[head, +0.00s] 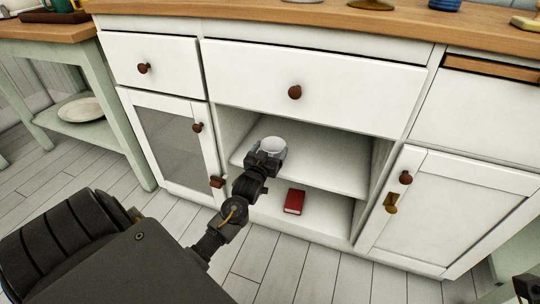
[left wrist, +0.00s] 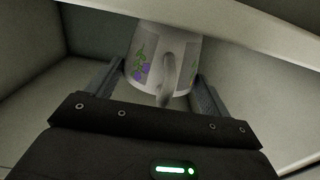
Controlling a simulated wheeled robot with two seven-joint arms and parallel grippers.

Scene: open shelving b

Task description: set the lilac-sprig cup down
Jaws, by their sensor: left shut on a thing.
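The lilac-sprig cup (head: 273,143) is white and sits inside the cabinet's open bay, at the upper shelf board (head: 330,172). In the left wrist view the cup (left wrist: 147,50) shows purple flowers with green stems and a handle facing the camera. My left gripper (head: 268,152) is shut on the cup, with one finger on each side of it. The cup looks about upright. I cannot tell whether its base touches the shelf. A dark part at the bottom right corner of the head view looks like my right gripper (head: 526,288); its jaws are unclear.
A red book (head: 294,201) lies on the bay's lower board below the cup. A drawer front (head: 310,80) closes the bay above. A glazed door (head: 170,140) is on the left, a white door (head: 440,210) on the right. The upper board right of the cup is clear.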

